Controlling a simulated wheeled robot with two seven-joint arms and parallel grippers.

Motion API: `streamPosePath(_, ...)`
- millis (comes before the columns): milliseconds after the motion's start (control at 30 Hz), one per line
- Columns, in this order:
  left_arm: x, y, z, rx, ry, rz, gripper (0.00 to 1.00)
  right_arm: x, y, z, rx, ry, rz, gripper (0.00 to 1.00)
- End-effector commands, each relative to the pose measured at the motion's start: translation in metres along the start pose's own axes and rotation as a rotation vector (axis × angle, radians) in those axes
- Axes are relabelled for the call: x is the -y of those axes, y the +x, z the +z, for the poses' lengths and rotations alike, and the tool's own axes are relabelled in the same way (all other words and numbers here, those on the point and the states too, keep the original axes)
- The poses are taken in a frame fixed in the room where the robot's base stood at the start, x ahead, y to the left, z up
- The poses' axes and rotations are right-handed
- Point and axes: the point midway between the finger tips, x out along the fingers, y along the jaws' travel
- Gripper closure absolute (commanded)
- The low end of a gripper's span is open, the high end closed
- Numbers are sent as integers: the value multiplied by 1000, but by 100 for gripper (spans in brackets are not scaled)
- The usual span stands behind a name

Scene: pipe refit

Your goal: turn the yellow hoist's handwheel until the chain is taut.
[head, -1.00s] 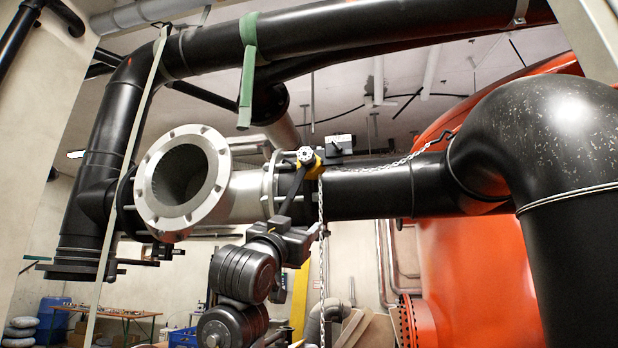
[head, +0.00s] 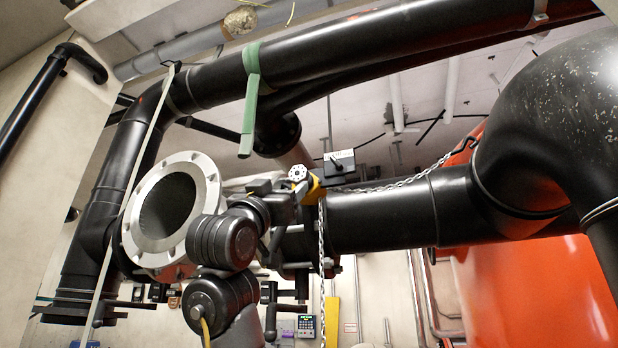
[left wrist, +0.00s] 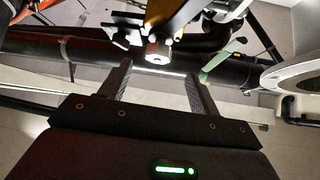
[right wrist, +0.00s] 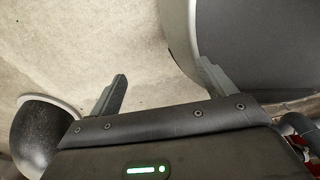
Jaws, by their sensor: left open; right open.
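The yellow hoist (head: 316,189) hangs at the black pipe's left flange. Its small pale handwheel (head: 297,173) faces me. In the left wrist view the handwheel (left wrist: 158,50) lies just beyond the fingertips, between their lines, with the yellow hoist body (left wrist: 165,12) above it. My left gripper (head: 280,190) is just left of the handwheel; in its wrist view (left wrist: 158,72) it is open and empty. The chain (head: 400,183) runs from the hoist to a hook at the upper right, sagging slightly. A loose chain length (head: 321,245) hangs below. My right gripper (right wrist: 163,77) is open and empty.
An open grey flanged pipe end (head: 135,225) stands left of the hoist. The black pipe (head: 385,218) runs right toward the orange tank (head: 520,285). A green strap (head: 249,100) hangs from the upper pipe. A black pipe elbow (right wrist: 45,130) shows near my right gripper.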

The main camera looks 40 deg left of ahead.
Motion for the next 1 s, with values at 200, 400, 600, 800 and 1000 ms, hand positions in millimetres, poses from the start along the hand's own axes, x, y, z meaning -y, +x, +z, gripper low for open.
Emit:
streamPosePath(200,-3,28,-2,3,-2,6,38,4,-22,21,32,0,-5,17)
streamPosePath(400,-2,67,-2,5,-2,5,38,2,-45,14,26,0,-4,17)
streamPosePath(600,-2,96,-2,4,-2,3,38,0,-61,1,10,0,-2,17)
streamPosePath(800,-2,108,0,2,0,3,38,1,-67,1,11,0,-2,17)
streamPosePath(1000,-2,108,1,1,0,2,38,1,-66,3,13,0,-3,17)
